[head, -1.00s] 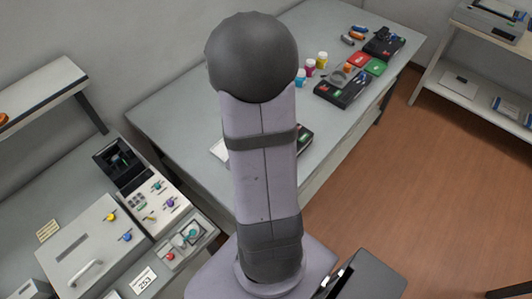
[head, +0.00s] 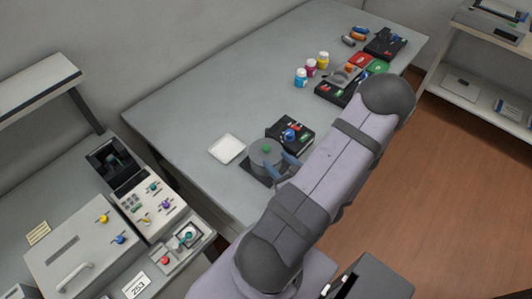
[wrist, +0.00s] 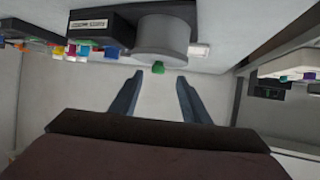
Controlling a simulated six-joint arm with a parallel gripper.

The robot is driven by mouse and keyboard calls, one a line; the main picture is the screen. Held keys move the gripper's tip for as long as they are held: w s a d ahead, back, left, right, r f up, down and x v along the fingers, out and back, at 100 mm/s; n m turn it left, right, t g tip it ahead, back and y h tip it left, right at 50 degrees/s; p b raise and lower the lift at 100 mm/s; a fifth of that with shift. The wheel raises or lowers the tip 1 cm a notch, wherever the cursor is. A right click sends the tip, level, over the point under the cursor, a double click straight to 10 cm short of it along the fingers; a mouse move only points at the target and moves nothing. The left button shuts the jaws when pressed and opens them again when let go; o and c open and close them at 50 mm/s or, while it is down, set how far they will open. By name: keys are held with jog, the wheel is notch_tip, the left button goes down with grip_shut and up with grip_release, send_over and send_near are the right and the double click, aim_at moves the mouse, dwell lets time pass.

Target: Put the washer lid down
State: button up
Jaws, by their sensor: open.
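The washer (head: 267,164) is a short grey drum on a dark base at the table's near edge in the head view. Its round grey lid (head: 256,153) appears to lie flat on top, with a green knob (head: 266,149) at its middle. My gripper (head: 286,171) has blue fingers, just right of the drum. In the wrist view, which looks upside down, the grey drum (wrist: 160,36) is ahead. The green knob (wrist: 158,67) shows beyond and between the two fingertips. My gripper (wrist: 160,83) is open and empty there. The seam between lid and drum is not clear.
A black box with a blue knob (head: 297,131) stands close behind the washer. A white tray (head: 228,149) lies to its left. Small bottles (head: 311,67) and cartridge boxes are farther back. A control panel (head: 153,208) is at left. The table's middle is clear.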

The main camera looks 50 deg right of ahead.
aim_at(268, 149)
jog(key=shift+d+r+t, duration=0.1)
jog(key=shift+r+t, duration=0.15)
jog(key=shift+t, duration=0.05)
jog(key=shift+x, duration=1.05)
jog(key=shift+w, duration=0.15)
jog(key=shift+w+d+p, duration=0.1)
jog(key=shift+w+p, duration=0.15)
jog(key=shift+p, duration=0.2)
jog(key=p+x, duration=0.1)
jog(key=x, duration=0.2)
jog(key=shift+p, duration=0.3)
jog(key=shift+w+d+f, duration=0.35)
jog(key=shift+w, duration=0.15)
grip_shut()
